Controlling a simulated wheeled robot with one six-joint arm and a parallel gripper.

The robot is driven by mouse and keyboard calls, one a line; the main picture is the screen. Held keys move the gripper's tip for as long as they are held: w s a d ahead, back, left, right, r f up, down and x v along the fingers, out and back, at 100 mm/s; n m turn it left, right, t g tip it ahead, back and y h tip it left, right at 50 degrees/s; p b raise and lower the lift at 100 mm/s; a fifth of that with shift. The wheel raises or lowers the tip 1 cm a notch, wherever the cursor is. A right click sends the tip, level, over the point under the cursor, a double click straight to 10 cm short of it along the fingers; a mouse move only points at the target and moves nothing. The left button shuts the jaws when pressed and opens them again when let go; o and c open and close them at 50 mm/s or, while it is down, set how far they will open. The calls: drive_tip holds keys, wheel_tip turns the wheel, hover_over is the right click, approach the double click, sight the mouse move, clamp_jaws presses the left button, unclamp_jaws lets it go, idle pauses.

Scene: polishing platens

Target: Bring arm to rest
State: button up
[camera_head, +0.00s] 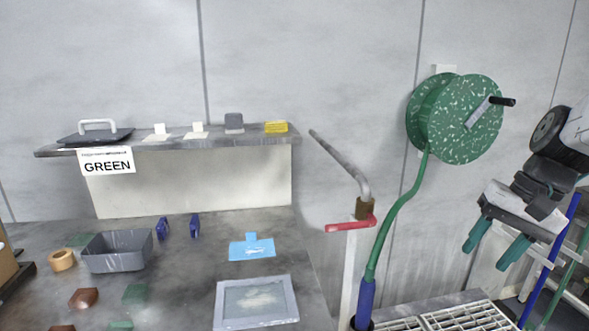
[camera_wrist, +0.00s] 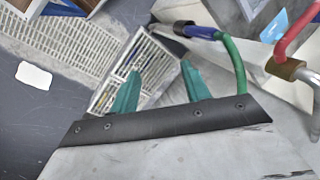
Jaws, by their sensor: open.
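My gripper (camera_head: 490,246) is at the right in the head view, held up in the air right of the hose reel. Its two teal fingers are spread apart with nothing between them. In the wrist view my gripper (camera_wrist: 160,92) points down over a white grating (camera_wrist: 132,62), with the fingers apart and empty. The grating also shows below and left of the gripper in the head view (camera_head: 455,318).
A green hose reel (camera_head: 470,118) hangs on the wall. Its green hose (camera_head: 397,215) runs down beside a tap with a red handle (camera_head: 350,225). A grey worktop (camera_head: 190,275) at left holds a grey bin (camera_head: 118,252). A shelf (camera_head: 190,143) stands behind.

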drive_tip(key=s+a+n+h, duration=0.1)
drive_tip(key=s+a+n, duration=0.1)
drive_tip(key=s+a, duration=0.2)
drive_tip(key=s+a+f+n+h, duration=0.1)
drive_tip(key=s+a+n+h, duration=0.1)
drive_tip(key=s, duration=0.8)
drive_tip(key=shift+s+a+f+n, duration=0.3)
drive_tip(key=shift+a+n, duration=0.5)
drive_tip(key=shift+a, duration=0.25)
